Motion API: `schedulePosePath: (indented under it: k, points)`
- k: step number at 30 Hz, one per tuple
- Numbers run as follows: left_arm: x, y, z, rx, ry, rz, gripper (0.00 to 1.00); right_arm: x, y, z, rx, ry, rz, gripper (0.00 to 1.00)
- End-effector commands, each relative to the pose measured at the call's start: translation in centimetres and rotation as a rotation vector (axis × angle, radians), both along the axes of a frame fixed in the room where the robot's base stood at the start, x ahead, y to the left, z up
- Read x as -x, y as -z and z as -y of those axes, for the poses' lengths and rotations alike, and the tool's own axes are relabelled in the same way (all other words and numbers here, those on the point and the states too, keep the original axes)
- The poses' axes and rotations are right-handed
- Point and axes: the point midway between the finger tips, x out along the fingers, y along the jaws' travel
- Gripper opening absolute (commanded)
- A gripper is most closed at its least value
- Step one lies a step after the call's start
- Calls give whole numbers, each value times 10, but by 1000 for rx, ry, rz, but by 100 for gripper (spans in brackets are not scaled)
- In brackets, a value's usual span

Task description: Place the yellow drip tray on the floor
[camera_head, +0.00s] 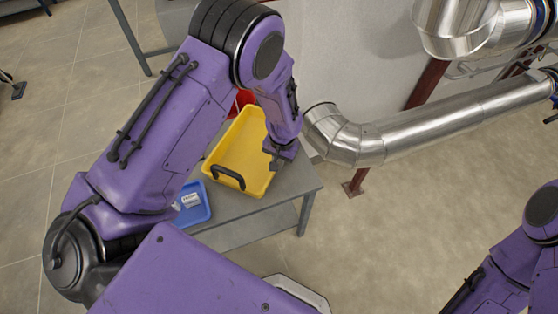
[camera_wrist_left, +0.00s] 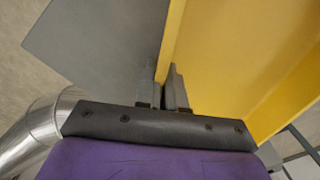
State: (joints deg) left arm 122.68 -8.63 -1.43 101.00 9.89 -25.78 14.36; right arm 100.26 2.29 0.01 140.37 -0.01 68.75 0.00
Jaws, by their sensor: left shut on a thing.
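The yellow drip tray (camera_head: 241,150) is on or just above the grey table, with a black handle at its near end. I cannot tell whether it still touches the table. My left gripper (camera_head: 274,162) is shut on the tray's right side wall. In the left wrist view the two fingers (camera_wrist_left: 168,88) pinch the wall of the yellow tray (camera_wrist_left: 245,65). My right arm shows at the lower right of the head view, but its gripper is out of frame. The tiled floor (camera_head: 390,230) shows to the right of the table.
The grey table (camera_head: 293,181) also holds a blue tray (camera_head: 194,204) with a labelled item and a red object (camera_head: 241,100) behind the yellow tray. A large silver pipe (camera_head: 430,125) and a rusty post (camera_head: 355,182) stand right of the table. Floor in front of them is clear.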

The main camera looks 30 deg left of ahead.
Motion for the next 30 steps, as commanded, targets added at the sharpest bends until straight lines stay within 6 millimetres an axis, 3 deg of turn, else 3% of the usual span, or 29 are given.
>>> schedulePosePath:
  k: [6, 7, 9, 19, 23, 30]
  points:
    - [0, 3, 0, 0, 1, 0, 0, 0, 1, 0, 0, 0, 0, 34]
    - [0, 3, 0, 0, 0, -1, 15, 0, 1, 0, 0, 0, 0, 34]
    - [0, 3, 0, 0, 0, -1, 34, 0, 1, 0, 0, 0, 0, 34]
    - [0, -3, 0, 0, -1, 1, 34, 0, -1, 0, 0, 0, 0, 34]
    - [-1, -26, 2, 0, -2, 3, 34, 0, -3, 0, 0, 0, 0, 34]
    - [-1, -88, 7, 1, -1, 4, 34, 0, -9, 0, 0, 0, 0, 34]
